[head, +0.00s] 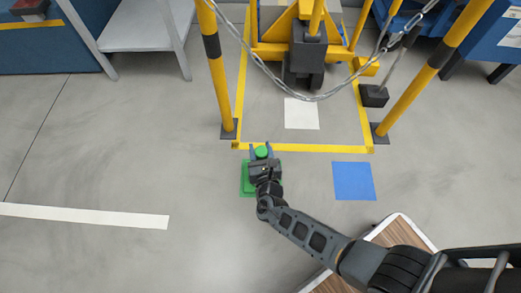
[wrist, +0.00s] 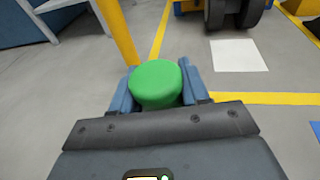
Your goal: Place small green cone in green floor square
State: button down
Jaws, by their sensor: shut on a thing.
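The small green cone (head: 262,152) is between the fingers of my gripper (head: 262,150) in the head view. In the wrist view its rounded green top (wrist: 156,82) sits between the two blue-grey fingers, which are shut on it. The green floor square (head: 246,187) lies directly beneath my gripper in the head view and is partly covered by it. The cone's lower part is hidden, so I cannot tell whether it touches the floor.
A blue floor square (head: 353,181) lies to the right. Behind is a yellow-taped bay with a white square (head: 301,113), yellow posts (head: 217,70) and a hanging chain (head: 310,97). A wooden-topped surface (head: 330,285) is at the bottom. Floor on the left is clear.

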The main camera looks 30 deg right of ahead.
jog(key=c, duration=0.5)
grip_release()
jog(key=shift+f, duration=0.15)
jog(key=shift+c, duration=0.2)
jog(key=shift+r, duration=0.2)
jog(key=p+v, duration=0.4)
jog(key=v, duration=0.8)
